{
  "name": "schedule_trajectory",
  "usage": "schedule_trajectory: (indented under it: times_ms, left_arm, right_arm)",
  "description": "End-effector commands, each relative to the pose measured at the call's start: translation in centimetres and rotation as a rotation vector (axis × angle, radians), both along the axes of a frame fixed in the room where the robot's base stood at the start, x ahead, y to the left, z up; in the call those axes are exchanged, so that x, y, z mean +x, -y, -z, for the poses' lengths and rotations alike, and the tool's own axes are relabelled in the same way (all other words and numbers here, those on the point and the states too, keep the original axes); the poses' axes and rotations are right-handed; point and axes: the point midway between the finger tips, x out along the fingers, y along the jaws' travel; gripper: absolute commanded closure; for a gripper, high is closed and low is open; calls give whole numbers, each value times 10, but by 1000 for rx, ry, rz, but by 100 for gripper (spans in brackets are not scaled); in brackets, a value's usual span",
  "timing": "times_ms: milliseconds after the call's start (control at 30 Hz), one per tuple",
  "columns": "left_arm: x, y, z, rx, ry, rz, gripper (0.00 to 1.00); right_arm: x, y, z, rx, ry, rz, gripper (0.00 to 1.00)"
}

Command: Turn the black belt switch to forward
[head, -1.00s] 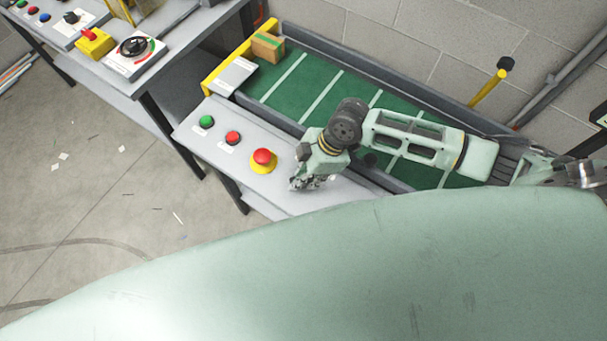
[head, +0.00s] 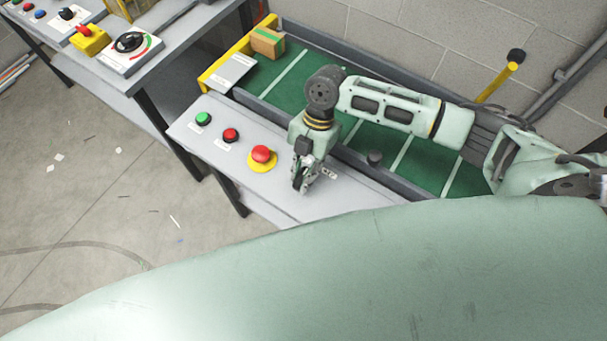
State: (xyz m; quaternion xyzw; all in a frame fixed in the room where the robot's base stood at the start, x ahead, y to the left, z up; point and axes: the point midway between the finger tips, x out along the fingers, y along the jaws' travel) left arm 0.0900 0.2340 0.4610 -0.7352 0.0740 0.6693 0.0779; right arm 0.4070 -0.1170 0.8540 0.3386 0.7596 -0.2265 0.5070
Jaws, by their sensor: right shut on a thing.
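My right gripper (head: 304,184) points down at the grey control panel (head: 225,165) in front of the green conveyor belt, to the right of the red mushroom button. It is shut on the black belt switch, which the fingers and wrist hide almost fully, so I cannot read which way it points. A small label plate (head: 327,173) shows just right of the fingers. My left gripper is out of view.
On the same panel are a green button (head: 203,118), a red button (head: 231,135) and a red emergency button (head: 262,155) on yellow. A cardboard box (head: 267,42) sits on the belt (head: 290,80). Another bench with a black dial (head: 130,42) stands at upper left.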

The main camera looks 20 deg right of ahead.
Motion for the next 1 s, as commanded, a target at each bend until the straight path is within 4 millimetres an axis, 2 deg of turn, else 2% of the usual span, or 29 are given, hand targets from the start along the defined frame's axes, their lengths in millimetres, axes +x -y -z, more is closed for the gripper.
schedule_trajectory:
  times_ms: [200, 600, 1000]
  left_arm:
    - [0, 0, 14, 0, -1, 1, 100]
    - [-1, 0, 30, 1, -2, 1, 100]
    - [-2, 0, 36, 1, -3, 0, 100]
  right_arm:
    - [2, -3, 1, 5, 3, -207, 100]
    - [2, -4, 0, 3, 3, -543, 100]
    - [2, -4, -1, 3, 2, -711, 100]
